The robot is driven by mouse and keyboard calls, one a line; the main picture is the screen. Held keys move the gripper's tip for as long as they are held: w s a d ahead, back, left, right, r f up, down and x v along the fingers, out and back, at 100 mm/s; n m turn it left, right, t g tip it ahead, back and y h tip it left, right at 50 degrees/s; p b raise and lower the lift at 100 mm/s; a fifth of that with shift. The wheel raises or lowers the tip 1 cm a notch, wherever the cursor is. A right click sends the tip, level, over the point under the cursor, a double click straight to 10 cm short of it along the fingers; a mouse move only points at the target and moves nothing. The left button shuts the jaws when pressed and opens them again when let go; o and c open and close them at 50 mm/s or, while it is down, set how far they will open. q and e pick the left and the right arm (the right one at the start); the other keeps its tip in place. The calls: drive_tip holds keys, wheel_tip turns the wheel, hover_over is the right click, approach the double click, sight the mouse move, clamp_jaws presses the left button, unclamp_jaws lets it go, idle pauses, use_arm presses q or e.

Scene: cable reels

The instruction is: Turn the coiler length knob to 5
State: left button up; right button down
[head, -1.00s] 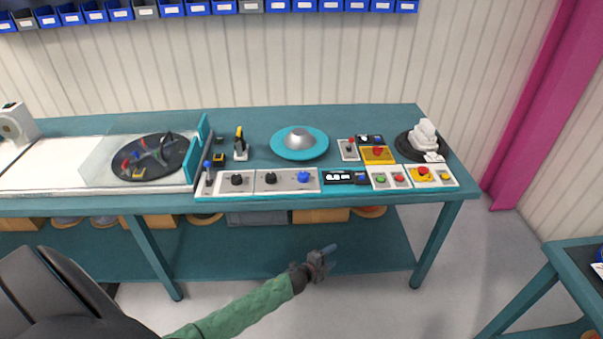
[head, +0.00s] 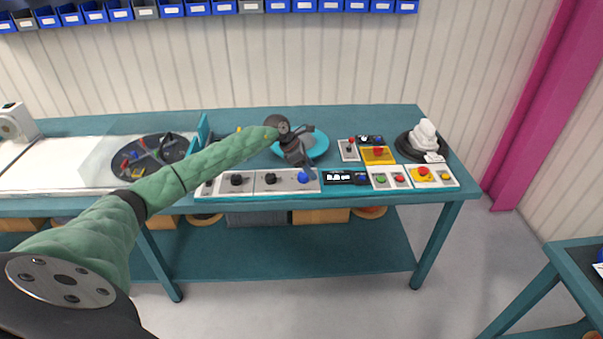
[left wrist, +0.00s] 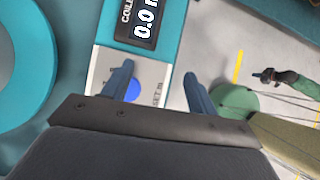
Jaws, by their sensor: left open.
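The blue knob (head: 303,177) sits at the right end of the white control panel on the table's front edge. In the left wrist view the knob (left wrist: 133,90) shows beside the inner side of one finger, on a white plate with partly hidden lettering. My left gripper (head: 310,168) is open and points down just above the knob; it also shows in the left wrist view (left wrist: 158,84). I cannot tell whether a finger touches the knob. The display (head: 345,177) beside the panel reads 0.0 in the left wrist view (left wrist: 146,20).
Two black knobs (head: 237,179) are left on the same panel. Button boxes (head: 389,179) stand to the right. A teal disc (head: 318,145) lies behind my left gripper. A reel with a white stack (head: 424,136) is at the table's right end.

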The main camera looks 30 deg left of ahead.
sight(303, 174)
use_arm(q)
drive_tip(key=a+r+y, duration=0.2)
drive_tip(key=a, duration=0.5)
drive_tip(key=shift+m+g, duration=0.3)
drive_tip(key=shift+g, duration=0.1)
drive_tip(key=p+x, duration=0.1)
drive_tip(key=x, duration=0.2)
drive_tip(key=p+x, duration=0.2)
drive_tip(key=x, duration=0.1)
drive_tip(key=shift+s+d+r, duration=0.1)
drive_tip(key=shift+d, duration=0.15)
drive_tip(key=shift+d+f, duration=0.2)
drive_tip(key=shift+f, duration=0.7)
use_arm(e)
wheel_tip(303, 174, down, 7)
drive_tip(key=s+d, duration=0.1)
drive_tip(key=s, duration=0.2)
drive_tip(key=shift+d, duration=0.35)
use_arm(q)
drive_tip(key=c, duration=1)
use_arm(e)
drive_tip(key=shift+d, duration=0.1)
